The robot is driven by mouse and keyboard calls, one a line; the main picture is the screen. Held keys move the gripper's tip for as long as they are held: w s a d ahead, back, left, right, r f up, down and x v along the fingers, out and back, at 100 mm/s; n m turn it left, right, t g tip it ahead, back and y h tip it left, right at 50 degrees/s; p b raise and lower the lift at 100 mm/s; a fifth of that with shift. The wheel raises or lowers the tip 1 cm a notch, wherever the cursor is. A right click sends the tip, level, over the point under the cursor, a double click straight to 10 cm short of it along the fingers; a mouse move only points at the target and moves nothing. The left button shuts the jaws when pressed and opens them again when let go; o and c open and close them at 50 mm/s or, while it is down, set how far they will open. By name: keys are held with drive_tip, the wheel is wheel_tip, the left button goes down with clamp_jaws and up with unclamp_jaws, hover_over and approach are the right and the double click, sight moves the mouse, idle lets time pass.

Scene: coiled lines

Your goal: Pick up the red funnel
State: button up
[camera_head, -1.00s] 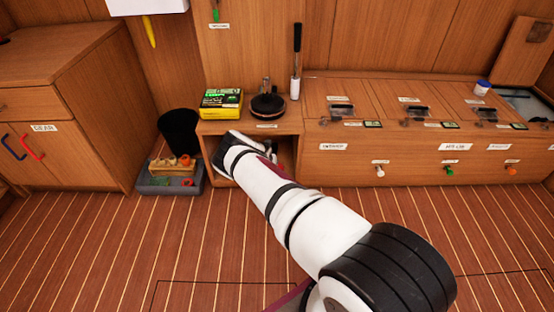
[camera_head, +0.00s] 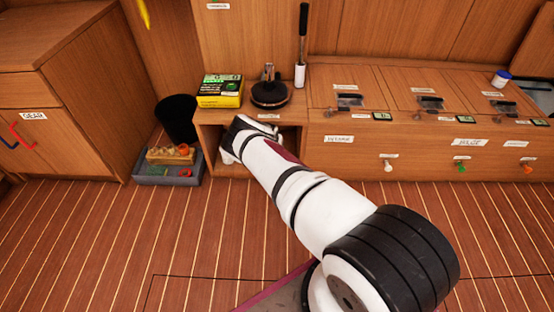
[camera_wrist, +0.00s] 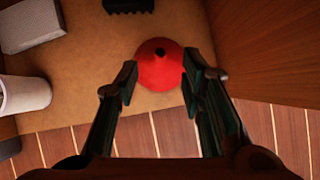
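The red funnel (camera_wrist: 160,66) rests on the wooden floor of an open compartment in the wrist view. My gripper (camera_wrist: 158,76) is open, with one finger to the left and one to the right of the funnel's near part. No firm contact is visible. In the head view my arm reaches into the low open cubby (camera_head: 208,136) and hides the funnel and the gripper's fingertips.
In the wrist view a white cylinder (camera_wrist: 26,95) and a grey box (camera_wrist: 32,24) stand left, a black block (camera_wrist: 128,5) behind. The cubby's wooden wall (camera_wrist: 265,50) is close on the right.

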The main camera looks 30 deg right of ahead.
drive_tip(key=shift+b+x, duration=2.6)
drive_tip(key=shift+x, duration=0.15)
clamp_jaws()
